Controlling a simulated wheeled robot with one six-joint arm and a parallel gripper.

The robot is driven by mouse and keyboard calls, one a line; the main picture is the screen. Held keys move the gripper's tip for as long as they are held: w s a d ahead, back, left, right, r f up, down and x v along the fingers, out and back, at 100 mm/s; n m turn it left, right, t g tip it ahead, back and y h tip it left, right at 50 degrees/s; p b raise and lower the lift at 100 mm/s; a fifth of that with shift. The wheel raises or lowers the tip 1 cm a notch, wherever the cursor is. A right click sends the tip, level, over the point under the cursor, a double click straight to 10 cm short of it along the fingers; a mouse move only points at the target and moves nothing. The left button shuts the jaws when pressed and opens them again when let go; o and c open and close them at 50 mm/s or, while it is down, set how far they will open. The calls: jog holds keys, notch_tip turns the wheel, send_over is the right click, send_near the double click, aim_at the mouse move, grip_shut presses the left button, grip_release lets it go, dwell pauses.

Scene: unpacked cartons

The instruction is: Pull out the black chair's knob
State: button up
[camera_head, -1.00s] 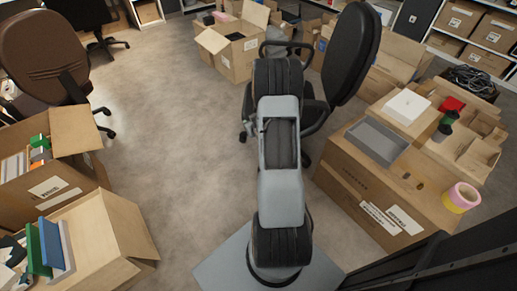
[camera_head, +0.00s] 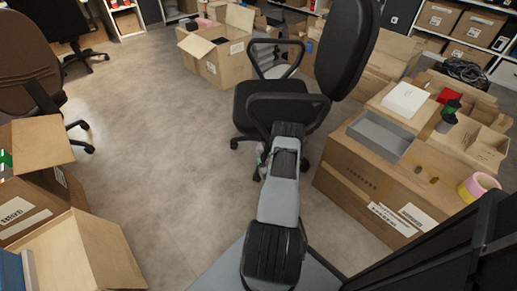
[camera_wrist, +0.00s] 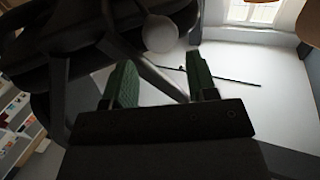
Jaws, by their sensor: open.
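The black chair (camera_head: 275,103) stands ahead of me in the head view, with its tall backrest on the right and loop armrests on both sides. My arm reaches toward its near side, below the seat. My gripper is hidden there in the head view. In the wrist view my gripper (camera_wrist: 160,64) is open, its two green fingers apart with nothing seen held between them. Dark chair parts (camera_wrist: 75,55) fill the upper left beyond the fingers. A pale round shape shows beyond the gap; I cannot tell whether it is the knob or a ceiling lamp. The knob is not clearly identifiable.
A big carton (camera_head: 350,185) with a grey tray (camera_head: 381,137) on top stands close on the right. Open cartons (camera_head: 85,250) and a brown chair (camera_head: 28,70) are on the left. The floor (camera_head: 165,150) between is clear.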

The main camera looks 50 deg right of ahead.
aim_at(259, 146)
jog(key=b+x, duration=0.2)
jog(key=x, duration=0.6)
jog(key=shift+w+d, duration=0.1)
jog(key=shift+w, duration=0.15)
jog(key=shift+c, duration=0.3)
